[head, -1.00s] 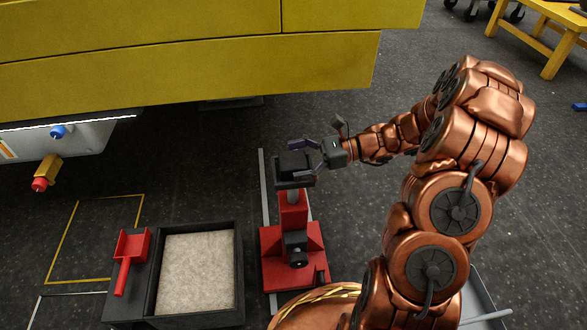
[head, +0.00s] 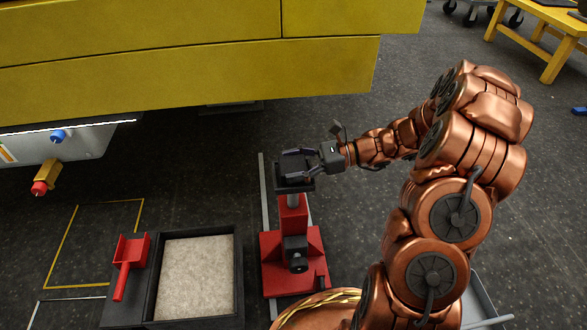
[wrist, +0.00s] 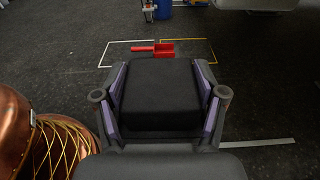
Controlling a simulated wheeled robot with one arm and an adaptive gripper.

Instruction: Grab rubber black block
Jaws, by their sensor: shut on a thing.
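The black rubber block (head: 295,163) sits on top of the red jack-like stand (head: 292,245) in the head view. My gripper (head: 298,164) reaches in from the right with its fingers on both sides of the block. In the wrist view the block (wrist: 162,94) fills the space between the two purple-lined fingers (wrist: 161,100), which press on its left and right sides. The block looks level. In the head view the fingers partly hide it, and I cannot tell whether it still touches the stand's top.
A black tray (head: 238,275) with a pale filling stands left of the stand, with a red scoop (head: 131,262) at its left side. A large yellow structure (head: 190,65) overhangs behind. A yellow bench (head: 545,40) stands far right. Dark floor lies open between.

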